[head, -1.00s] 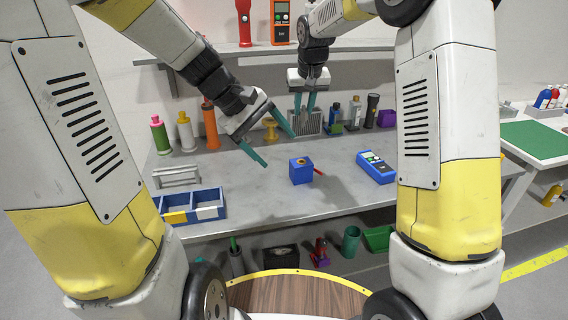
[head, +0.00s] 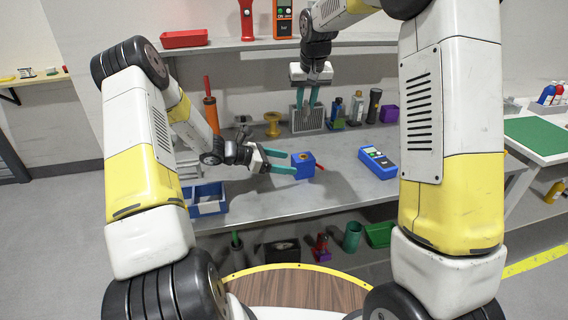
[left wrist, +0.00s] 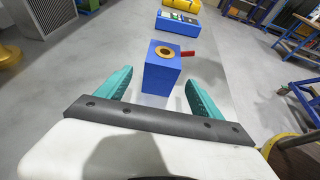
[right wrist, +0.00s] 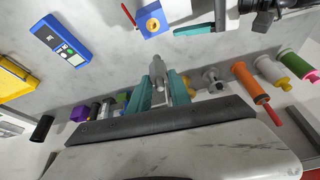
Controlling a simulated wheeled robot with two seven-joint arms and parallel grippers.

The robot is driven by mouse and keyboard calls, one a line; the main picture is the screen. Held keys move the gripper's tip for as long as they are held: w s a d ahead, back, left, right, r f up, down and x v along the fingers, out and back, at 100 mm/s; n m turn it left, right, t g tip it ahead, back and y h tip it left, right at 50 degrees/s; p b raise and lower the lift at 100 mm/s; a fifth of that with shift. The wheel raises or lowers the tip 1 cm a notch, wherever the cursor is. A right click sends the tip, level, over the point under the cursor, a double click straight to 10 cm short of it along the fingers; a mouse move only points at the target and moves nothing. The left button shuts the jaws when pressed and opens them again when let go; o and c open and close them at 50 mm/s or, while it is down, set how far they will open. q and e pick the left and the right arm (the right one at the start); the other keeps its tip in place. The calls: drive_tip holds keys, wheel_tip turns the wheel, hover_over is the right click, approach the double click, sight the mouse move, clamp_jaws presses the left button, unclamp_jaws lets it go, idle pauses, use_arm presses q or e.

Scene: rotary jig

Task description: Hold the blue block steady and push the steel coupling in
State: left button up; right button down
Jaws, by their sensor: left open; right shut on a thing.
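The blue block (head: 303,167) stands on the grey bench, with a brass-ringed hole in its top and a red rod at its right side. My left gripper (head: 284,162) is open and low, at the block's left. In the left wrist view the block (left wrist: 160,76) sits between the spread teal fingertips, with a gap on both sides. My right gripper (head: 306,106) is behind and above the block, pointing down. In the right wrist view it is shut on the steel coupling (right wrist: 157,70), whose end sticks out past the fingers; the block (right wrist: 152,20) is apart from it.
A blue meter (head: 376,163) lies right of the block. A blue bin (head: 208,199) is at the bench's front left. A grey vented box (head: 306,120), a yellow spool (head: 272,124) and bottles line the back. The bench front right of the block is clear.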

sight(303, 165)
use_arm(q)
drive_tip(key=x, duration=0.7)
drive_tip(key=shift+w+d+f, duration=0.1)
drive_tip(key=shift+d+f, duration=0.15)
clamp_jaws()
use_arm(e)
wheel_tip(303, 165, down, 6)
drive_tip(key=shift+f, duration=0.15)
